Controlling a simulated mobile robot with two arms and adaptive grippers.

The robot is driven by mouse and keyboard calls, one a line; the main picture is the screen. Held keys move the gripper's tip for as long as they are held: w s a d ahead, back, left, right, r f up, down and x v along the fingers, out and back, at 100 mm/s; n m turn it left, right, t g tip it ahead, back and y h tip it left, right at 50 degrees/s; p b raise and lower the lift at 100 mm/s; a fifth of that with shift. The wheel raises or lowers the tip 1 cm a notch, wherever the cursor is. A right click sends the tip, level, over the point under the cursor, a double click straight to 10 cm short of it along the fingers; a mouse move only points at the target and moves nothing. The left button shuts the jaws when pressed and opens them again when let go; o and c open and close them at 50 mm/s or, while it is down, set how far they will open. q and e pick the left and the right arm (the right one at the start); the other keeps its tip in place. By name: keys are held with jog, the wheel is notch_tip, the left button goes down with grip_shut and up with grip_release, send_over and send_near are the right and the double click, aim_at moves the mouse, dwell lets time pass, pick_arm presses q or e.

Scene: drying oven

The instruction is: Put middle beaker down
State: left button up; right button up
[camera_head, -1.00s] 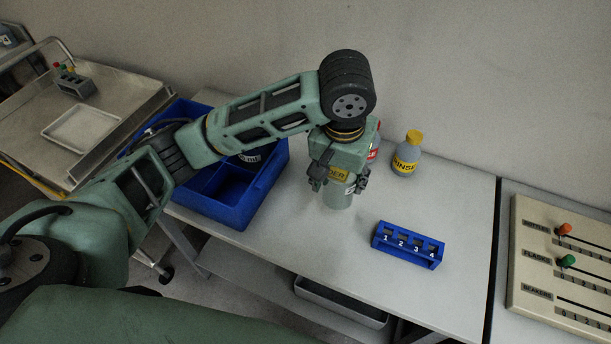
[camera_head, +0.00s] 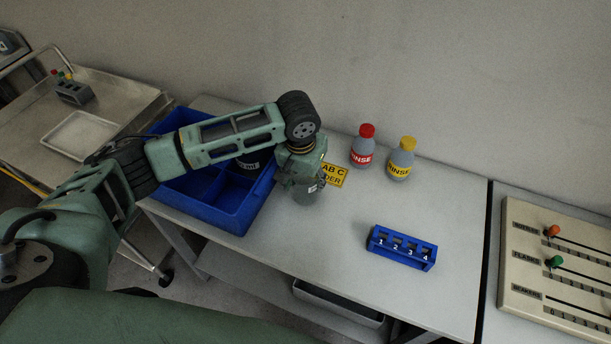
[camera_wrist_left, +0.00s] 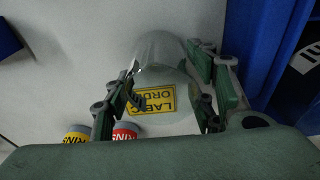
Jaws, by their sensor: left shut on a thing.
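A clear glass beaker (camera_head: 308,193) is held by my left gripper (camera_head: 304,184) near the right wall of the blue crate. It also shows in the left wrist view (camera_wrist_left: 160,50), between the two fingers of my left gripper (camera_wrist_left: 170,85). Through the glass I see a yellow label card (camera_wrist_left: 153,100). I cannot tell whether the beaker's base touches the table. The blue divided crate (camera_head: 222,215) has a dark-labelled vessel (camera_head: 247,162) in it, partly hidden by my arm. My right gripper is not in view.
A red-capped rinse bottle (camera_head: 362,150) and a yellow-capped one (camera_head: 401,160) stand at the back of the table. A yellow card (camera_head: 334,175) is near the gripper. A blue numbered rack (camera_head: 401,250) stands in front. A slider panel (camera_head: 560,275) is at right. The table's middle is clear.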

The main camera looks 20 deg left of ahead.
pick_arm(q)
jog(key=shift+f, duration=0.1)
jog(key=o, duration=1.2)
